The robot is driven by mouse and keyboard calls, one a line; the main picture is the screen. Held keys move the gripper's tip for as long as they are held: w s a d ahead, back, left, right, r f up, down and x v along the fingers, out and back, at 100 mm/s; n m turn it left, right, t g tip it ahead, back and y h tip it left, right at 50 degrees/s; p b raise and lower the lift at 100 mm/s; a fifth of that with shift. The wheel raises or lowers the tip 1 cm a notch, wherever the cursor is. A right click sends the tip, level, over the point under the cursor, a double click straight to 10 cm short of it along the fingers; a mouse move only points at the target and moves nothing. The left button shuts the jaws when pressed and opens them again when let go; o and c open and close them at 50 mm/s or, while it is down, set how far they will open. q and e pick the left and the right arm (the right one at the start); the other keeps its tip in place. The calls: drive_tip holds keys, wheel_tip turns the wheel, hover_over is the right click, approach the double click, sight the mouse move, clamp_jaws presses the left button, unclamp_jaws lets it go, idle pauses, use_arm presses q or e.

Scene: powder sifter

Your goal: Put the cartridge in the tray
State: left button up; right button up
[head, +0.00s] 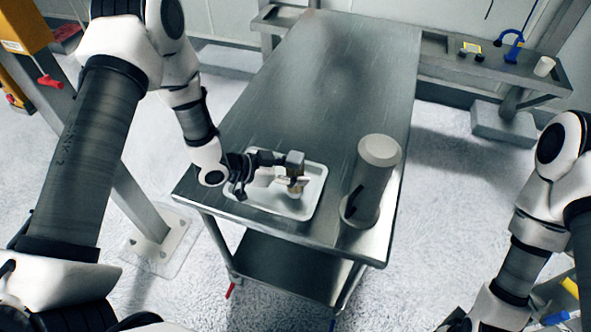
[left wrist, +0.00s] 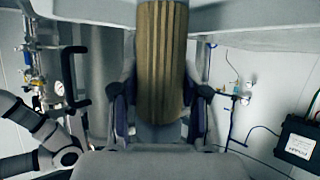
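The cartridge (left wrist: 160,62) is a brown, pleated cylinder that fills the upper middle of the left wrist view. My left gripper (left wrist: 158,115) has a finger on each side of it and is shut on it. In the head view the cartridge (head: 296,184) is small and brown below a grey end piece, held by my left gripper (head: 280,168) over the white tray (head: 306,211). I cannot tell whether its lower end touches the tray floor. My right arm is low at the right edge; only a dark bit of its gripper (head: 455,321) shows, and its fingers are out of frame.
The tray lies on a steel table (head: 335,75). A tall steel cylinder (head: 374,185) with a dark handle stands right of the tray, near the table's front edge. The far part of the table is clear. A side bench at the back right holds a blue tool (head: 513,45) and a white cup (head: 544,66).

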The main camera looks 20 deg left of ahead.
use_arm(q)
drive_tip(key=shift+o, duration=1)
drive_tip(key=shift+r, duration=0.2)
drive_tip(key=v, duration=1.2)
drive_tip(key=shift+a+f, duration=0.1)
drive_tip(key=shift+f, duration=0.05)
